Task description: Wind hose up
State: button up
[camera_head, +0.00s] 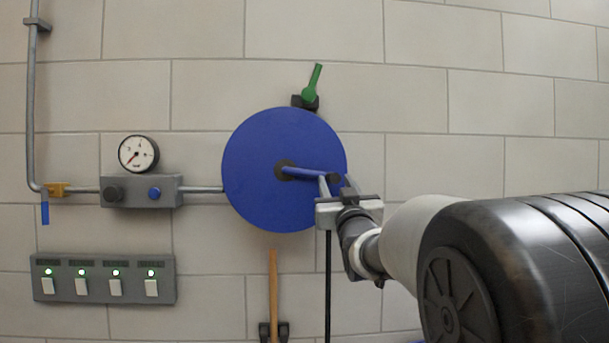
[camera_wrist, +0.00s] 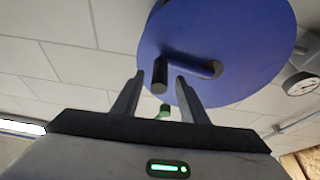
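The blue round hose reel (camera_head: 258,150) is on the tiled wall; it also fills the top of the wrist view (camera_wrist: 240,40). Its blue crank arm (camera_head: 305,173) points right from the dark hub. The black crank handle (camera_wrist: 160,75) sticks out at the crank's end. My gripper (camera_head: 330,186) is at that handle. In the wrist view my gripper (camera_wrist: 158,80) has its fingers apart, with the handle's end between them and gaps visible on both sides. A thin black hose-like line (camera_head: 328,285) hangs straight down below the reel, its top hidden behind my gripper.
A green lever (camera_head: 314,80) is above the reel. Left are a gauge (camera_head: 138,153), a grey valve box (camera_head: 140,191) on a pipe, and a switch panel (camera_head: 105,278) with green lights. A wooden handle (camera_head: 273,285) stands in a black clip below the reel.

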jog(key=shift+x, duration=2)
grip_shut()
